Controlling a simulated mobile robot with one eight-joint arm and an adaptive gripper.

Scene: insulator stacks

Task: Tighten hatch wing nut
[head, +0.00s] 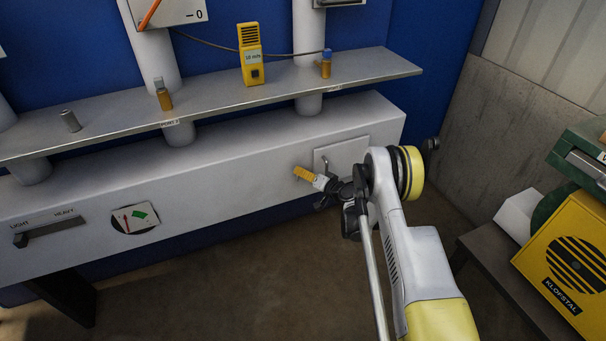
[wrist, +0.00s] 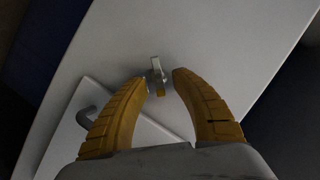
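A small grey wing nut (wrist: 156,68) with an orange-yellow lower part stands on the pale duct face in the wrist view. It shows between the tips of my gripper (wrist: 160,79). The two yellow fingers are open, with a narrow gap on the nut's right; the left fingertip is very close to it, and I cannot tell whether it touches. The square hatch plate (wrist: 150,139) with a dark hooked handle (wrist: 87,115) lies below, partly behind the fingers. In the head view my gripper (head: 297,171) is left of the hatch plate (head: 352,149), and the nut is hidden.
A shelf (head: 215,98) above the duct (head: 230,165) carries a yellow meter (head: 250,55) and several small fittings. A lever (head: 48,231) and round dial (head: 133,218) are at left. A yellow Klofstal unit (head: 572,262) stands at right. Open floor lies below the duct.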

